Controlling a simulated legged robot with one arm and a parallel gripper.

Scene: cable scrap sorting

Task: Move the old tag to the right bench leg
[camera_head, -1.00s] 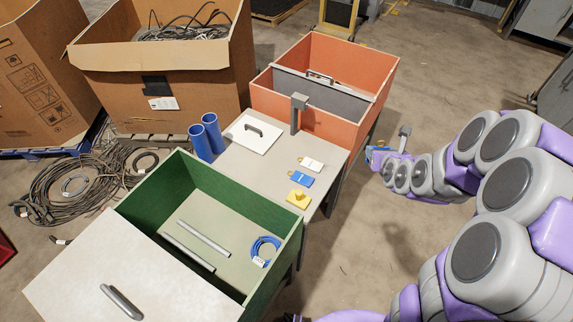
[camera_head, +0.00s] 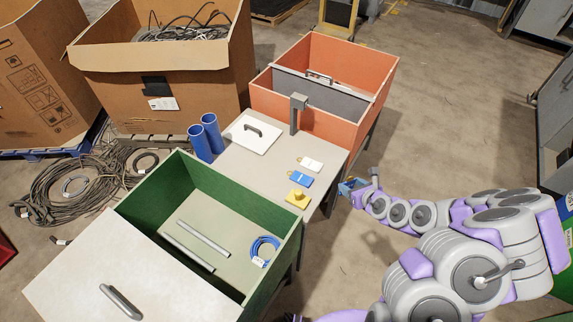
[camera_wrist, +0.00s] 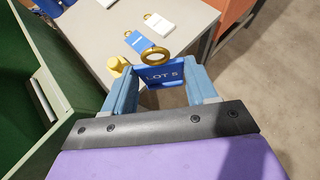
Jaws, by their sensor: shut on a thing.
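My gripper (camera_head: 352,186) is beside the right edge of the grey bench (camera_head: 232,168), out over the floor. In the wrist view, my gripper (camera_wrist: 162,78) is shut on a blue tag (camera_wrist: 164,75) marked "LOT 5", with a brass ring (camera_wrist: 154,54) at its top. The tag is between the two blue fingers. The right bench leg (camera_head: 334,193) stands below the bench's right edge, left of my gripper and apart from it. A white tag (camera_head: 311,164) and another blue tag (camera_head: 300,179) lie on the bench.
A yellow knobbed block (camera_head: 298,199) sits near the bench's front right corner. A green bin (camera_head: 140,196) adjoins the bench in front, and an orange bin (camera_head: 377,82) adjoins it behind. A white plate with a handle (camera_head: 250,135) lies on the bench.

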